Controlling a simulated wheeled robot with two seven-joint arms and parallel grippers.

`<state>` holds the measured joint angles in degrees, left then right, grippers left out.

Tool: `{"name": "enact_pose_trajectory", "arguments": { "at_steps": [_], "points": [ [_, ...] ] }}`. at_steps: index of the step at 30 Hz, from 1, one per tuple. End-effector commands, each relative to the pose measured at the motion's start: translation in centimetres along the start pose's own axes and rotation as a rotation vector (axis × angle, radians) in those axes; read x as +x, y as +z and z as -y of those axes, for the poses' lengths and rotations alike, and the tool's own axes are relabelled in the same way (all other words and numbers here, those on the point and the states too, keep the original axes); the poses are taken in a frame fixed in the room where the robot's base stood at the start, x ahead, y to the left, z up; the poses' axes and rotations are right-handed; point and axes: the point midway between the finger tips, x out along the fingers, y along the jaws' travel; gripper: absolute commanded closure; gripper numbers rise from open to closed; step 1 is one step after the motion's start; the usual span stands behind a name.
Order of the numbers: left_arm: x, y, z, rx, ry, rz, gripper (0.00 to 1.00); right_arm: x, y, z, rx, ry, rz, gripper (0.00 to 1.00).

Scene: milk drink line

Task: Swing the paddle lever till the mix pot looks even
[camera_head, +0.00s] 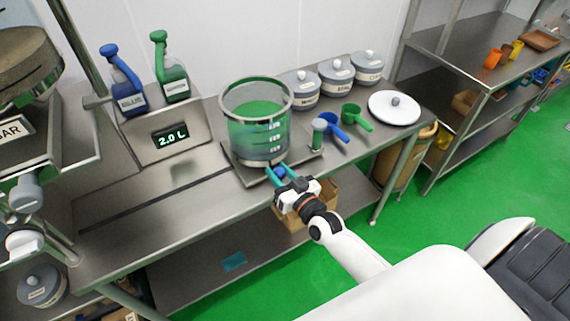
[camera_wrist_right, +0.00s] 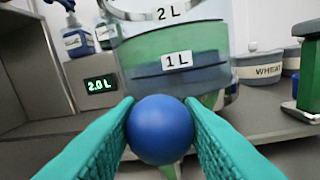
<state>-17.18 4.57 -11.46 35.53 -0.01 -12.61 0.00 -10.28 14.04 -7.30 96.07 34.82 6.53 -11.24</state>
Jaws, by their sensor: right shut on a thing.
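The mix pot (camera_head: 257,147) is a clear cylinder with a metal rim, standing on a metal base on the bench. Green liquid shows in it, and its lower part looks murkier in the head view. In the wrist view the pot (camera_wrist_right: 140,57) shows green with a darker blue band near the 1 L mark. The paddle lever's blue ball knob (camera_wrist_right: 161,129) is between the teal fingers of my right gripper (camera_head: 281,175), which is shut on it at the pot's front. The lever's shaft is mostly hidden. My left gripper is not in view.
A display (camera_head: 171,138) reads 2.0 L left of the pot. Blue (camera_head: 131,97) and green (camera_head: 171,82) bottles stand behind it. A green-topped post (camera_head: 318,133), blue scoop (camera_head: 333,130), green scoop (camera_head: 356,117), lidded tins (camera_head: 303,92) and white lid (camera_head: 394,107) are right.

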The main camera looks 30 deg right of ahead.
Motion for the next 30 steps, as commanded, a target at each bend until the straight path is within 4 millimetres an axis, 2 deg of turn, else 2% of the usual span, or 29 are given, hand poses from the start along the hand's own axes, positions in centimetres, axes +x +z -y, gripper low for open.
{"name": "enact_pose_trajectory", "arguments": {
  "at_steps": [1,3,9,18,30],
  "points": [
    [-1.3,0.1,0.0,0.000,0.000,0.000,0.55,0.1,0.5,-0.7,0.011,-0.030,0.004,1.00],
    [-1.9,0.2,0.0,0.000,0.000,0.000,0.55,0.3,0.3,-1.3,0.012,-0.072,0.013,1.00],
    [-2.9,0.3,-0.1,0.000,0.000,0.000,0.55,0.9,-0.3,-2.9,0.001,-0.115,0.022,1.00],
    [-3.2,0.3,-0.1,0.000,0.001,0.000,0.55,2.4,-0.9,-5.5,0.003,-0.112,0.024,1.00],
    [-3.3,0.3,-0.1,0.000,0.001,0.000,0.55,3.3,-1.2,-6.8,0.002,-0.111,0.023,1.00]
  ]
}}
